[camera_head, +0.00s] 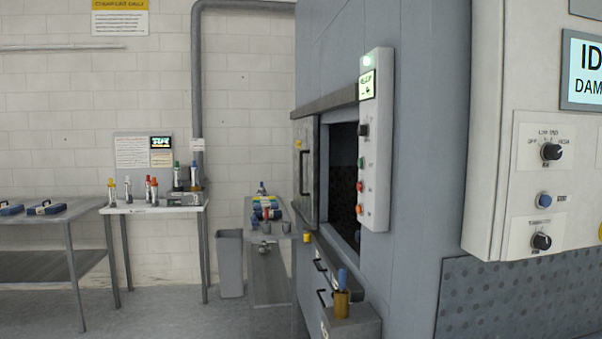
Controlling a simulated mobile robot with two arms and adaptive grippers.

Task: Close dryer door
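The dryer (420,150) is a tall grey machine right of the middle, seen at a steep angle. Its dark opening (342,185) is uncovered, with a perforated surface faintly visible inside. A grey door panel (309,160) with a dark vertical handle (301,172) stands at the far left side of the opening. The door is open; I cannot tell whether it swings or slides. A white control strip (376,140) with a green light, small screen and coloured buttons is right of the opening. Neither of my grippers is in view.
A ledge (352,322) with a brown cup juts out below the opening, beside handled drawers (322,280). A cart (268,262) stands left of the dryer. A grey bin (230,262) and tables (160,207) are farther left. A white control panel (535,120) fills the right. Floor shows at lower left.

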